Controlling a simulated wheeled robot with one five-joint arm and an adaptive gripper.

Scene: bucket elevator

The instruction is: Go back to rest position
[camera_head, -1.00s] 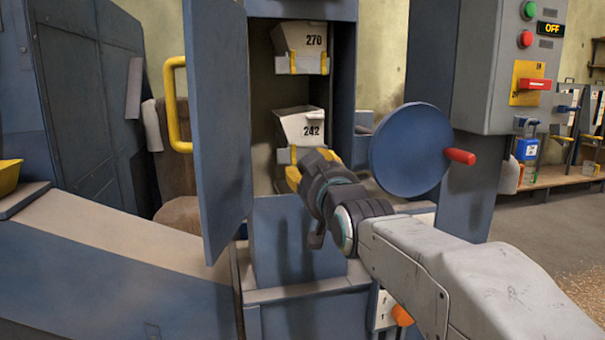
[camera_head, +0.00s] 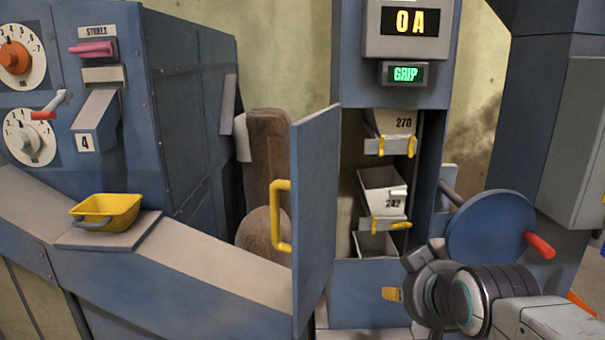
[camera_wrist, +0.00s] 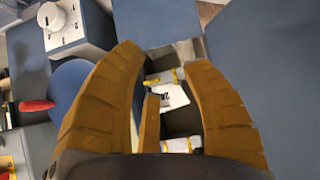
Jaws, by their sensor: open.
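My gripper (camera_wrist: 165,56) is open and empty; in the wrist view its two ochre fingers stand apart. In the head view my gripper (camera_head: 393,293) is low in front of the elevator shaft, mostly hidden behind my wrist, with one yellow fingertip showing. The open shaft holds grey buckets: bucket 270 (camera_head: 393,121) above, and bucket 242 (camera_head: 382,190) below it, tilted. Part of a lower bucket (camera_head: 375,246) shows beneath. In the wrist view, buckets appear beyond and between my fingers, with no visible contact.
The blue door (camera_head: 318,205) with a yellow handle (camera_head: 281,215) stands open left of the shaft. A blue handwheel (camera_head: 488,227) with a red knob is close to my wrist on the right. A yellow scoop (camera_head: 107,210) sits on a ledge at left. Displays read "0 A" (camera_head: 410,22) and "GRIP" (camera_head: 405,74).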

